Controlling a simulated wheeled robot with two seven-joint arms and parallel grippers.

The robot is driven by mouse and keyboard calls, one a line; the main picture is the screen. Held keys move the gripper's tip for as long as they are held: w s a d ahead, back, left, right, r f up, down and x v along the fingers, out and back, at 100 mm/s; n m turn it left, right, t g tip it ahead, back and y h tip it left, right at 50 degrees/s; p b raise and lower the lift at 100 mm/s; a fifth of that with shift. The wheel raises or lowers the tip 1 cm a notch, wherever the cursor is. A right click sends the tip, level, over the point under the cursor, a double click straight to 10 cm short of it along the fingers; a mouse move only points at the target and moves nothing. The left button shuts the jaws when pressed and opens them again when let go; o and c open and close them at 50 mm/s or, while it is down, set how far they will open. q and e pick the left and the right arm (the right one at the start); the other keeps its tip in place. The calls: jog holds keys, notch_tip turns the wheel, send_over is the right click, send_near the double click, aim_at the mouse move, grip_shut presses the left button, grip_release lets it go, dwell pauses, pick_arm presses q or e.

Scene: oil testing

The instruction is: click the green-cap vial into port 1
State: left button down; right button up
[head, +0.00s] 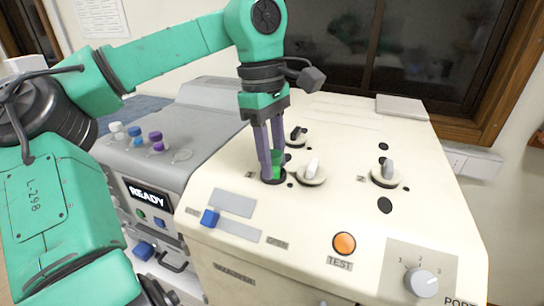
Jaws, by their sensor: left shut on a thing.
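My left gripper (268,178) points down over the cream testing machine (330,220), its fingers shut on the green-cap vial (278,158). Only a little of the green cap shows between the fingers. The fingertips are at a dark round port (273,178) on the machine's sloping top, left of a white-levered knob (312,172). The vial's body is hidden, so I cannot tell how deep it sits or whether it is clicked in. My right gripper is not in view.
A grey unit (190,118) at left holds white-cap (116,127), blue-cap (135,132) and purple-cap (156,138) vials beside an empty ring. A black-levered knob (297,136) stands behind the fingers. A grey-levered knob (387,172), blue slider (209,217), orange TEST button (344,243) and port dial (422,282) are on the machine.

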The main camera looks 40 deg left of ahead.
pick_arm(q)
jog(key=shift+s+f, duration=0.2)
jog(key=shift+f, duration=0.4)
jog(key=shift+c, duration=2.2)
grip_release()
jog(key=shift+r, duration=0.2)
jog(key=r, duration=0.3)
jog(key=a+r, duration=0.1)
jog(key=r, duration=0.6)
jog(key=shift+w+a+r+b, duration=0.1)
jog(key=shift+w+a+b, duration=0.1)
jog(key=shift+b, duration=0.1)
jog(key=r+p, duration=0.2)
jog(key=r, duration=0.1)
jog(key=r+p, duration=0.1)
jog(key=r, duration=0.1)
jog(key=shift+s+a+r, duration=0.1)
jog(key=shift+s+a, duration=0.1)
jog(key=shift+s, duration=0.15)
jog(key=shift+w+a, duration=0.1)
jog(key=shift+w, duration=0.05)
